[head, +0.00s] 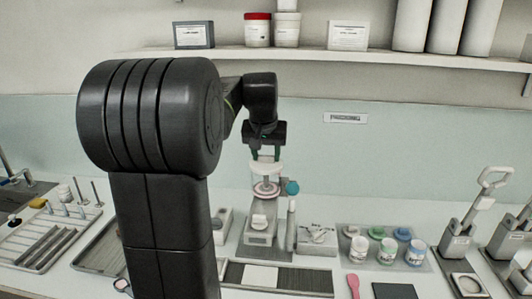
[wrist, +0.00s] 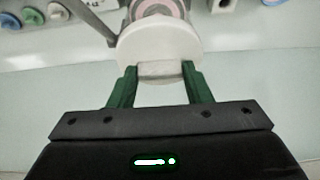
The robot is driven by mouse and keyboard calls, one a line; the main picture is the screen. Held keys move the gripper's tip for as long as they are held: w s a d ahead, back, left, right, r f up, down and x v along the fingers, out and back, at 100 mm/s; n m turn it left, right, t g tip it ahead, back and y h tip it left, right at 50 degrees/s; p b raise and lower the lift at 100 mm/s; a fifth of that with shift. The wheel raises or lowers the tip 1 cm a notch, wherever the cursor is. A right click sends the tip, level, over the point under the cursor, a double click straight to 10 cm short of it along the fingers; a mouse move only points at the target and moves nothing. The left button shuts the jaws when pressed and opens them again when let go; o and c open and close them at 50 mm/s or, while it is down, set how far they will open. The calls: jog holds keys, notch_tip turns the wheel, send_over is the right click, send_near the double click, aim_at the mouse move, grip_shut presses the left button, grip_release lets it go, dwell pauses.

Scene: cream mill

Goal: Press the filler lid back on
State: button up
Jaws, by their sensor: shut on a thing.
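My gripper (head: 265,156) points down over the filler at the back of the counter. Its green fingers (wrist: 160,72) are shut on the block-shaped grip of the white round filler lid (wrist: 133,44). In the head view the lid (head: 267,166) is level or nearly so, directly over the filler's clear hopper (head: 266,179). A pink ring shows low in the hopper, and in the wrist view it shows (wrist: 155,10) just past the lid's edge. I cannot tell whether the lid touches the hopper rim or hovers just above it.
A teal knob (head: 292,187) sticks out right of the hopper. Racks of tools (head: 45,240) lie at left. A shelf (head: 330,58) with jars runs along the wall above.

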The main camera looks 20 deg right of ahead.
jog(key=o, duration=1.5)
jog(key=shift+r+p, duration=2.1)
jog(key=shift+r, duration=0.2)
jog(key=shift+c, duration=0.3)
grip_shut()
